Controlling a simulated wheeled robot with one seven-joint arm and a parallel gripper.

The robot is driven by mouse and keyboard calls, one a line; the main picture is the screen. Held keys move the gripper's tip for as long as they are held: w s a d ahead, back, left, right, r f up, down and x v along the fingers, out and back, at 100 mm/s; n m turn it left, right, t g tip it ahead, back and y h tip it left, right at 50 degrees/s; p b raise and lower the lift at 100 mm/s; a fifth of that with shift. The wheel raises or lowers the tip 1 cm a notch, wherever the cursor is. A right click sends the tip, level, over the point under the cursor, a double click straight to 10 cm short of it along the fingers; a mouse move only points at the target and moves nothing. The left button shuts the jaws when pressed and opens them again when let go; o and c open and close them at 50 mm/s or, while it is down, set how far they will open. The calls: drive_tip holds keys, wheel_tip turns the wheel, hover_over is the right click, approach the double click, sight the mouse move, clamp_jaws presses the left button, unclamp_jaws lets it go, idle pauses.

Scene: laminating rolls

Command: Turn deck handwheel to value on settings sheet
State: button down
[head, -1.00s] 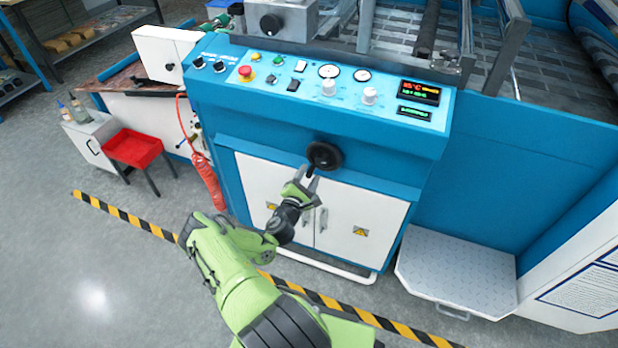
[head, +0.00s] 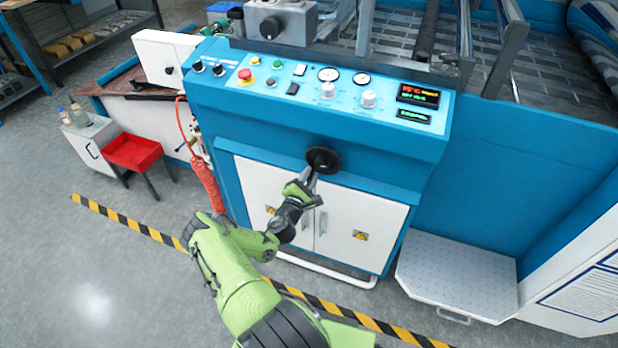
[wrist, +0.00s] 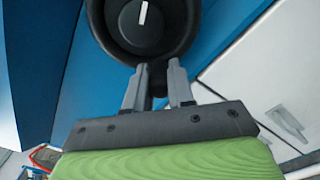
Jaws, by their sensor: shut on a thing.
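The black deck handwheel (head: 324,158) sits on the blue front of the machine, below the control panel. In the wrist view the handwheel (wrist: 143,22) fills the top, with a white mark on its hub pointing nearly straight up. My gripper (head: 311,177) is at the wheel's lower edge. In the wrist view my gripper (wrist: 157,82) is shut on the wheel's dark handle, which shows between the two grey fingers. Most of the handle is hidden by the fingers. A text sheet (head: 590,297) on the white panel at the right is too small to read.
The control panel (head: 320,85) carries knobs, gauges, a red button and small displays. White cabinet doors (head: 360,228) are below the wheel. Striped tape (head: 130,222) crosses the floor.

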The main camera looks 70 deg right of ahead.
sight(307, 157)
drive_tip(key=shift+w, duration=0.1)
drive_tip(key=m, duration=0.2)
drive_tip(key=w+r+m, duration=0.1)
drive_tip(key=m, duration=0.1)
drive_tip(key=r+m+p, duration=0.1)
drive_tip(key=shift+w+d+m, duration=0.1)
drive_tip(key=shift+w+m, duration=0.2)
drive_tip(key=shift+m, duration=0.1)
drive_tip(key=r+m, duration=0.1)
drive_tip(key=m, duration=0.1)
drive_tip(key=shift+w+r+m, duration=0.1)
drive_tip(key=shift+w+m, duration=0.05)
drive_tip(key=shift+m, duration=0.15)
drive_tip(key=shift+r+m+p, duration=0.25)
drive_tip(key=shift+r+m, duration=0.15)
drive_tip(key=shift+m, duration=0.5)
drive_tip(key=shift+r+m+p, duration=0.25)
drive_tip(key=shift+r+m, duration=0.15)
drive_tip(key=shift+m, duration=0.5)
drive_tip(key=c, duration=1)
unclamp_jaws()
drive_tip(key=shift+o, duration=0.2)
